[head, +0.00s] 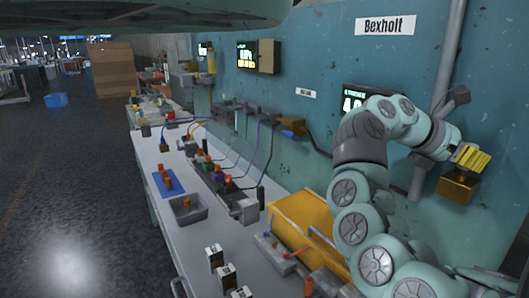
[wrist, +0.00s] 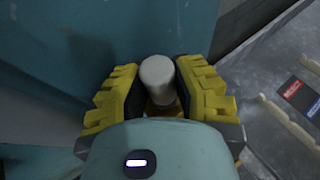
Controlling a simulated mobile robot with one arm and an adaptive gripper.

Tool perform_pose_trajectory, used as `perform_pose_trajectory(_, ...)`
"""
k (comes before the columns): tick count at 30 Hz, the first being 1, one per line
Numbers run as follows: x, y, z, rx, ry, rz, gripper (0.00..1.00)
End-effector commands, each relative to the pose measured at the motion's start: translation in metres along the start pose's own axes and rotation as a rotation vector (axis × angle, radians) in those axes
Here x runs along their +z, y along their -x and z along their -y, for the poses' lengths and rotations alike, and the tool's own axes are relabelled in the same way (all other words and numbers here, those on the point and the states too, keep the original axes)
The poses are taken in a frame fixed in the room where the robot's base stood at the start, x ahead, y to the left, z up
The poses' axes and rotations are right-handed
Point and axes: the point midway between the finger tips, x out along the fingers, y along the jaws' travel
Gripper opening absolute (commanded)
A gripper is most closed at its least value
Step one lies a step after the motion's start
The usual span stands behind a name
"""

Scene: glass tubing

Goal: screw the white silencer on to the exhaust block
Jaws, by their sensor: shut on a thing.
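My gripper (head: 471,157) is at the right of the head view, its yellow ribbed fingers close to the teal wall. In the wrist view my gripper (wrist: 160,92) is shut on the white silencer (wrist: 157,72), a short pale cylinder with a rounded end between the two finger pads. A brass-coloured block (head: 458,188), which looks like the exhaust block, sits directly below the fingers in the head view. The silencer is hidden in the head view. Whether its thread touches the block cannot be seen.
A grey vertical pipe (head: 437,90) runs up the wall left of my gripper. A yellow bin (head: 300,222) and a long grey bench (head: 160,215) with several small parts stand lower left. A dark display (head: 358,97) hangs on the wall behind my arm.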

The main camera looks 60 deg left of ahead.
Motion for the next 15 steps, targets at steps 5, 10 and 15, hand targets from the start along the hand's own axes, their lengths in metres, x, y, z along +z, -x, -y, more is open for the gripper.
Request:
perform_pose_trajectory(5, 0.0005, -0.0007, 0.0009, -0.004, 0.000, 0.001, 0.37)
perform_pose_trajectory(10, 0.0003, -0.0006, 0.0005, -0.002, 0.001, 0.000, 0.53)
perform_pose_trajectory(15, -0.0002, -0.0004, -0.0002, 0.001, 0.002, 0.000, 0.53)
